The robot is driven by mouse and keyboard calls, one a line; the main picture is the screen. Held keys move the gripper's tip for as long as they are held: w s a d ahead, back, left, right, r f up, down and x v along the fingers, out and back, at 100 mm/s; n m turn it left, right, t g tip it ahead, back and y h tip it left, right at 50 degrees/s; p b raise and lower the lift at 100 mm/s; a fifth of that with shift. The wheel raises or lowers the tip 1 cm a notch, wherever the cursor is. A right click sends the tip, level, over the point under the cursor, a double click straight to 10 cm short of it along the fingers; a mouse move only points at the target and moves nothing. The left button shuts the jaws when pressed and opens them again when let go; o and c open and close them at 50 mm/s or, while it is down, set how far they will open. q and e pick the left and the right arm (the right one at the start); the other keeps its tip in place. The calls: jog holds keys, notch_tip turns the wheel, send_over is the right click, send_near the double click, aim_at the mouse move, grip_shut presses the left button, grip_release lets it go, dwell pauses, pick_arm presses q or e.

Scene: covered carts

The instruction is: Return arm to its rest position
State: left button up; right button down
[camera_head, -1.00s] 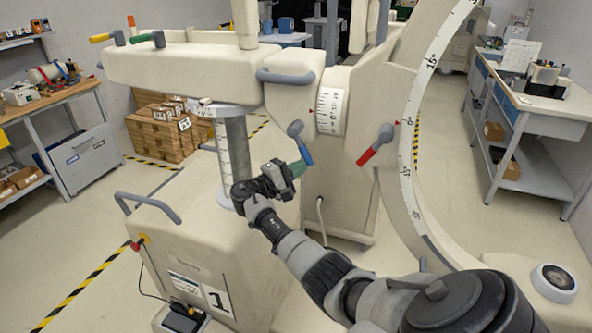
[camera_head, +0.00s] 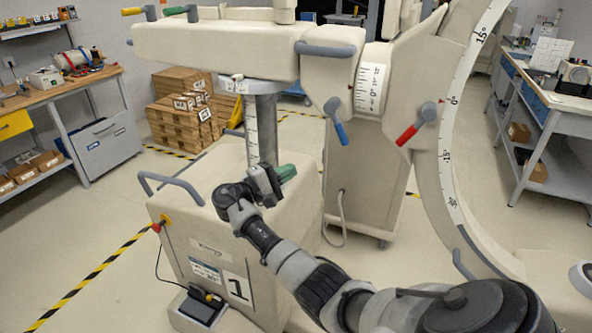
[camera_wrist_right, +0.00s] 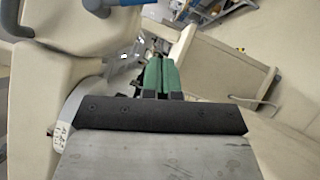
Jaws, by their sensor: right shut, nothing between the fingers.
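My right arm reaches in from the lower right of the head view. Its gripper (camera_head: 286,173) has green fingertips and is in front of the grey column, above the cream cart body (camera_head: 215,235) marked 1. In the right wrist view the two green fingers (camera_wrist_right: 166,74) lie side by side, shut and empty. The left gripper is in neither view.
The cream machine has a blue lever (camera_head: 336,122), a red lever (camera_head: 414,126) and a large curved arm (camera_head: 447,150) with a scale. A grey handle (camera_head: 170,186) rises from the cart.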

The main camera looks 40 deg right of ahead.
jog(key=shift+s+d, duration=0.15)
dwell(0.3)
notch_tip(320, 180, down, 25)
jog(key=s+a+n+t+y, duration=0.2)
jog(key=n+t+y, duration=0.3)
jog(key=n+t, duration=0.15)
jog(key=s+a+f+n+y, duration=0.1)
jog(key=s+a+f+y, duration=0.2)
jog(key=s+f, duration=0.35)
jog(key=s+a+f+n+y, duration=0.1)
jog(key=s+a+f+y, duration=0.15)
jog(key=f, duration=0.65)
jog(key=s+a+f+m+g+y, duration=0.1)
jog(key=s+a+f+y, duration=0.25)
jog(key=s+f, duration=0.5)
jog(key=s+a+f+m+g+y, duration=0.15)
jog(key=s+a+f, duration=0.4)
jog(key=s, duration=0.55)
jog(key=s+a+f+m+y, duration=0.2)
jog(key=s+a, duration=0.1)
jog(key=s, duration=0.6)
jog(key=s+a+f+m+y, duration=0.2)
jog(key=s+f, duration=0.1)
jog(key=s, duration=0.6)
jog(key=shift+a, duration=0.4)
